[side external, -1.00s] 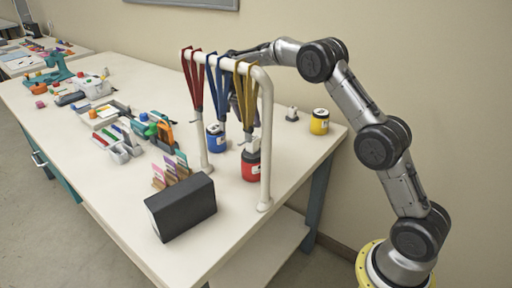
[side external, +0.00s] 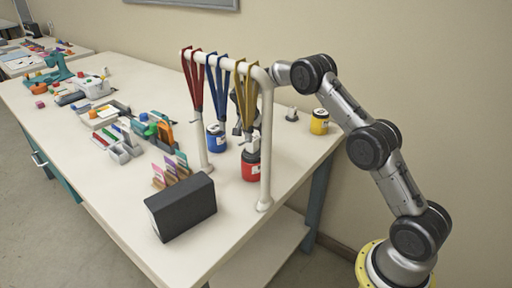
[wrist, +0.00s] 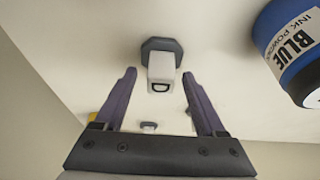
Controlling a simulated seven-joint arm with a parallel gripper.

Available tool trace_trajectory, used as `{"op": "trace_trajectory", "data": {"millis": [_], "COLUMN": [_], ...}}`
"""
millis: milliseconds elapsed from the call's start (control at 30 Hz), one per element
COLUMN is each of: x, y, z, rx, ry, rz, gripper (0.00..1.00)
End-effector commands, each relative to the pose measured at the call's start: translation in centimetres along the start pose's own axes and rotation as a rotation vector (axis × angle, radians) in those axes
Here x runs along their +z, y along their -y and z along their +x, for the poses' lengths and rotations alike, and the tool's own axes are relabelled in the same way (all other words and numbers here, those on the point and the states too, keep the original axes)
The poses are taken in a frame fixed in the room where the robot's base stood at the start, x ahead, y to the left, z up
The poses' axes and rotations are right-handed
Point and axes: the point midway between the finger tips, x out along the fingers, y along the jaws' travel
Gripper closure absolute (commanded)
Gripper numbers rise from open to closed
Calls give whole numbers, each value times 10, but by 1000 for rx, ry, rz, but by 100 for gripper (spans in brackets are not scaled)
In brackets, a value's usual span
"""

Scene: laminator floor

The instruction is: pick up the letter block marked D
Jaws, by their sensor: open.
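The block marked D (wrist: 161,68) is white with a dark letter outline on its near face. In the wrist view it stands on a dark grey, many-sided base (wrist: 173,46), ahead of and between the fingertips. My gripper (wrist: 160,75) is open, with one dark finger on each side of the block's line and nothing between them touching it. In the side view my gripper (side external: 238,128) is mostly hidden behind the hanging lanyards.
A blue ink jar (wrist: 293,48) stands close on the right in the wrist view. In the side view, a white rack (side external: 267,140) with red, blue and yellow lanyards stands before my gripper. A red jar (side external: 250,171), a yellow jar (side external: 319,122) and a small grey-based piece (side external: 292,114) stand nearby.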

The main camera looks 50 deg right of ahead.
Motion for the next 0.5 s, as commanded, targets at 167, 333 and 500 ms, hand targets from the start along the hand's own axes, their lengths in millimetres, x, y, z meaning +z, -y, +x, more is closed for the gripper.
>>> {"op": "trace_trajectory", "data": {"millis": [167,333,500], "x": [0,0,0], "y": [0,0,0], "z": [-1,-1,-1], "rx": [-1,-1,-1], "ry": [0,0,0], "rz": [0,0,0], "gripper": [31,62,92]}}
